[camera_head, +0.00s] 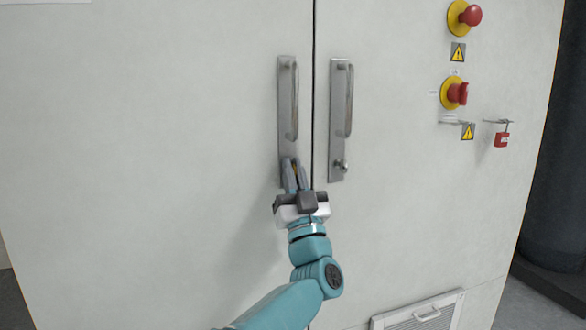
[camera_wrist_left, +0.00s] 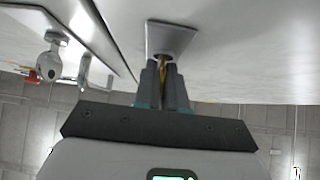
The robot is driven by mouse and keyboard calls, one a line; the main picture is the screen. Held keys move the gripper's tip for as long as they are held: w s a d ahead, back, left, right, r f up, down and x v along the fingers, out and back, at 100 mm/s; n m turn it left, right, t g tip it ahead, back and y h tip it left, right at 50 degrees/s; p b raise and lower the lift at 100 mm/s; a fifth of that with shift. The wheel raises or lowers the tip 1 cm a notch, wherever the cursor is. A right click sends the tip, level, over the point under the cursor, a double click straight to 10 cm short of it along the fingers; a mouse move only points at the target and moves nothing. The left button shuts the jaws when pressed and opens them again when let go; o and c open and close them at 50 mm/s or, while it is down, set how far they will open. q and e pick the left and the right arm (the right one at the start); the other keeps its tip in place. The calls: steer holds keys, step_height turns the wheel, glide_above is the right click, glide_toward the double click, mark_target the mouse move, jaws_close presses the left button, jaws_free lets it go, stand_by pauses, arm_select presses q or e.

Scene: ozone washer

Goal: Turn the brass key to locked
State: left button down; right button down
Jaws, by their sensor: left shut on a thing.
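My left gripper (camera_head: 297,168) is at the lower end of the left door's handle plate (camera_head: 285,150), below the left handle. Its two fingers, also in the left wrist view (camera_wrist_left: 163,72), are shut on the brass key (camera_wrist_left: 162,61). Only a thin golden strip of the key shows between the fingertips, in front of the metal plate (camera_wrist_left: 171,38). The fingers hide most of the key, and I cannot tell which way it is turned. My right gripper is in neither view.
The right door has its own handle (camera_head: 348,102) and a round knob (camera_head: 342,166) close to my gripper. To the right are red knobs on yellow discs (camera_head: 458,93) and a red padlock (camera_head: 502,139). A vent grille (camera_head: 420,312) is low on the door. The white door surface left of the gripper is clear.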

arm_select(q)
steer(key=shift+r+n+y, duration=0.1)
steer(key=shift+n+y, duration=0.6)
steer(key=shift+n, duration=0.2)
steer(key=c, duration=1.3)
jaws_free()
steer(key=shift+s+d+f, duration=0.1)
steer(key=shift+s+f, duration=0.15)
steer(key=shift+f, duration=0.2)
steer(key=b+v, duration=0.1)
steer(key=v, duration=1.4)
steer(key=shift+s, duration=0.45)
steer(key=shift+r, duration=0.1)
